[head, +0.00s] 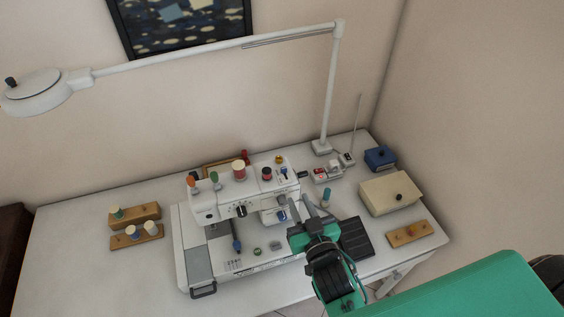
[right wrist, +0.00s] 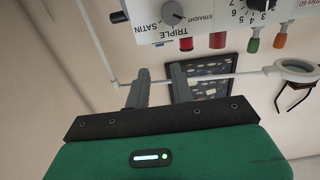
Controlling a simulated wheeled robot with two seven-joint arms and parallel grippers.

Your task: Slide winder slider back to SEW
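The white sewing machine (head: 222,207) stands on the table in the head view. A small blue part (head: 284,171) on its top right, beside a yellow-topped piece (head: 279,159), looks like the winder slider; its setting is too small to read. My right gripper (head: 302,203) is in front of the machine's right end, below the blue part and apart from it. Its two fingers stand apart with nothing between them. In the right wrist view the fingers (right wrist: 159,76) are also apart and empty, with the machine's lettered dial panel (right wrist: 205,15) beyond. My left gripper is out of view.
A black foot pedal (head: 356,238) lies right of my right gripper. A cream box (head: 391,193), a blue box (head: 380,157) and a wooden spool rack (head: 409,234) stand further right. The lamp (head: 332,90) arches over the table. The table's left part is mostly clear.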

